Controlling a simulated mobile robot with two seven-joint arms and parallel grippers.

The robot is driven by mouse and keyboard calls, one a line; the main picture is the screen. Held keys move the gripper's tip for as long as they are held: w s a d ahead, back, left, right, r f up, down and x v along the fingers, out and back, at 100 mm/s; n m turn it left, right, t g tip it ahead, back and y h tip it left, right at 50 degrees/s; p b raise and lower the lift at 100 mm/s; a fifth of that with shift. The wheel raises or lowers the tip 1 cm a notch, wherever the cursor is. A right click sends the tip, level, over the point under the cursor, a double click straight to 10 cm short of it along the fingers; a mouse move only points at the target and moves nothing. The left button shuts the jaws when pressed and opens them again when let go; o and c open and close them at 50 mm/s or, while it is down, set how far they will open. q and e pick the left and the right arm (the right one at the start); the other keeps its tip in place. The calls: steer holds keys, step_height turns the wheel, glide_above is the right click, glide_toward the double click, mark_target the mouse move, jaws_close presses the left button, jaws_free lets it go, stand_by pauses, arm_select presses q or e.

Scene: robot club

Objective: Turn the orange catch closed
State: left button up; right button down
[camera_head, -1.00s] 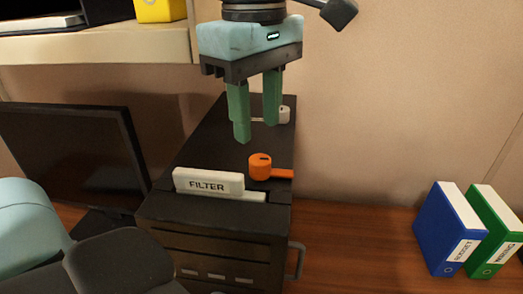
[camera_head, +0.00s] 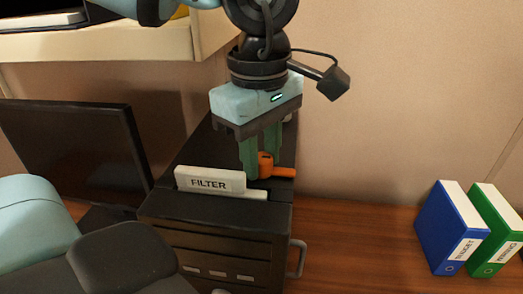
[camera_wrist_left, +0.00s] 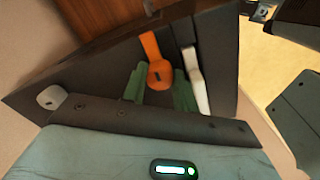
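The orange catch (camera_head: 284,172) sits on top of the black cabinet-like unit (camera_head: 217,216), just behind the white FILTER plate (camera_head: 210,181). Its short lever points right in the head view. My left gripper (camera_head: 262,172) is lowered over it, one green finger on each side of the round knob; the near finger hides part of the knob. In the wrist view the orange catch (camera_wrist_left: 151,47) shows between the fingertips (camera_wrist_left: 159,88). Little gap shows, but I cannot tell whether the fingers press on it. My right gripper is not in view.
A dark monitor (camera_head: 75,150) stands left of the unit. A blue binder (camera_head: 448,228) and a green binder (camera_head: 494,228) stand on the wooden desk (camera_head: 355,240) at right. A shelf (camera_head: 120,44) is at upper left. The desk between unit and binders is clear.

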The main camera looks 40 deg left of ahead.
arm_select(q)
steer(key=shift+c, duration=0.8)
steer(key=shift+m, duration=0.3)
steer(key=shift+f+m+b, duration=0.15)
steer(key=shift+m+b, duration=0.6)
steer(key=shift+m, duration=0.65)
steer(key=m+b, duration=0.1)
steer(key=m, duration=0.1)
steer(key=shift+m, duration=0.4)
steer(key=m+b, duration=0.1)
steer(key=m, duration=0.2)
steer(key=shift+m, duration=0.3)
steer(key=m, duration=0.4)
steer(key=shift+b, duration=0.4)
steer(key=shift+m, duration=2.1)
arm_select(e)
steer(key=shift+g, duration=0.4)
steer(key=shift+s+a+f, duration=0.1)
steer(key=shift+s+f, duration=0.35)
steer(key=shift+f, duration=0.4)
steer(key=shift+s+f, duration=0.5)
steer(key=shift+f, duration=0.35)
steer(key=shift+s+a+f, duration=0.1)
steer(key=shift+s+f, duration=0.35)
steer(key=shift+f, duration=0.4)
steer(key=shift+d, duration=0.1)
